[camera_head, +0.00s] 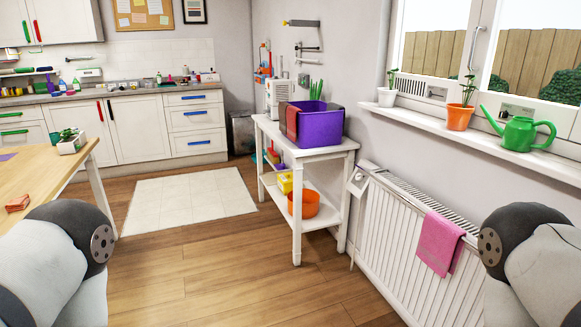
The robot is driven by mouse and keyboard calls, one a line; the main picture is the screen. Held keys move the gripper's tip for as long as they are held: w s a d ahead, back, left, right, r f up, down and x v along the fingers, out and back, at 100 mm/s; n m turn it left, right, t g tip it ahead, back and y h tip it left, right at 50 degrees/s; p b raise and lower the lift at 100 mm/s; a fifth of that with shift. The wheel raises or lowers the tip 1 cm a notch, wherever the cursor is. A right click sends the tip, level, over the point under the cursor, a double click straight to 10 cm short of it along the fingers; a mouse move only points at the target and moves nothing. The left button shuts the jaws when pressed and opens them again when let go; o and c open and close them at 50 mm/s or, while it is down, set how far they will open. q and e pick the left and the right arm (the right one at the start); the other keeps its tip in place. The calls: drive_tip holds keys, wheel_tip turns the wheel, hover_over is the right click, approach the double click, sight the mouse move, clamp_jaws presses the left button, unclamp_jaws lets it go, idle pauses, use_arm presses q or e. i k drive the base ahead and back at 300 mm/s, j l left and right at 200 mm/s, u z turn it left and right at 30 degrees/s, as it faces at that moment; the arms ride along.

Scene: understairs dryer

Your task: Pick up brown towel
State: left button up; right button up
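A reddish-brown cloth (291,121), which looks like the brown towel, hangs over the left side of a purple bin (321,126). The bin stands on top of a white two-tier side table (325,151) against the right wall. Neither of my grippers shows; only rounded links of my arms are at the lower left and lower right edges. Both arms are well apart from the cloth.
A pink towel (440,243) hangs on the white radiator (400,240) at right. Potted plants and a green watering can (520,134) line the windowsill. A wooden table (50,172) is at left. The wooden floor (225,290) before the side table is clear.

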sight(282, 105)
drive_tip(key=i+j, duration=0.2)
drive_tip(key=i, duration=0.3)
drive_tip(key=i+j, duration=0.25)
drive_tip(key=i, duration=0.25)
drive_tip(key=i+j, duration=0.2)
drive_tip(key=i, duration=0.3)
drive_tip(key=i+j, duration=0.25)
drive_tip(key=i, duration=0.25)
